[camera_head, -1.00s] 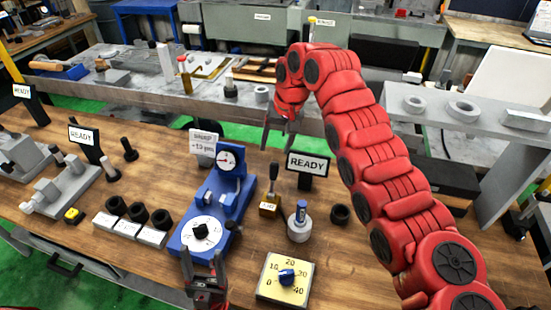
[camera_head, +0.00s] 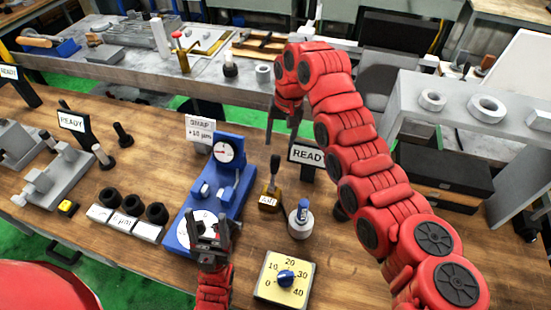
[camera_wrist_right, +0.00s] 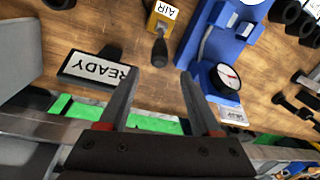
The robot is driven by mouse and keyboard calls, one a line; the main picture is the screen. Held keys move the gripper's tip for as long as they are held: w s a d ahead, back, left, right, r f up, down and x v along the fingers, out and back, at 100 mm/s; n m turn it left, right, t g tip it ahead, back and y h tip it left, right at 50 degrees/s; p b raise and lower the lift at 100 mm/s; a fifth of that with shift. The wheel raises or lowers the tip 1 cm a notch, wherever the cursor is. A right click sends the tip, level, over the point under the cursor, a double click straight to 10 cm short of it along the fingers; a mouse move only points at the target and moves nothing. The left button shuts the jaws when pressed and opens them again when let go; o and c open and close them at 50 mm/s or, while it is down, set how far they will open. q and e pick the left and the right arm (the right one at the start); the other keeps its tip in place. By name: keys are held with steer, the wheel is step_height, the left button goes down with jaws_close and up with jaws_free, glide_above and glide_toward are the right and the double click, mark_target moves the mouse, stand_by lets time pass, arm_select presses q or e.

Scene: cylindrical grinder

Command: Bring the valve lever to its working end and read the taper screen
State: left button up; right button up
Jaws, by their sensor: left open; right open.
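The valve is a small brass block (camera_head: 269,200) marked AIR, with a black-knobbed lever (camera_head: 274,166) standing nearly upright. In the right wrist view the lever (camera_wrist_right: 160,50) lies just beyond the gap between the fingertips, not touched. My right gripper (camera_head: 284,130) is open and empty, behind and above the lever. A screen reading READY (camera_head: 307,155) stands behind the valve, partly covered by my right arm; it also shows in the right wrist view (camera_wrist_right: 97,70). My left gripper (camera_head: 210,232) is open above the front dial of the blue gauge (camera_head: 233,185), left of the valve.
A grey-white cylinder with a blue top (camera_head: 300,220) stands right of the valve. A yellow dial plate (camera_head: 284,278) lies in front. Another READY screen (camera_head: 72,122) stands further left.

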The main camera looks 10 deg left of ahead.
mark_target(277, 157)
steer(key=f+p, duration=0.1)
steer(key=f, duration=0.2)
steer(key=f+p, duration=0.1)
steer(key=f, duration=0.2)
steer(key=a+f+p, duration=0.1)
steer(key=f, duration=0.2)
steer(key=shift+s+f, duration=0.1)
steer(key=shift+s, duration=0.05)
steer(key=shift+a+f, duration=0.1)
steer(key=shift+f, duration=0.4)
jaws_close()
stand_by(0.6)
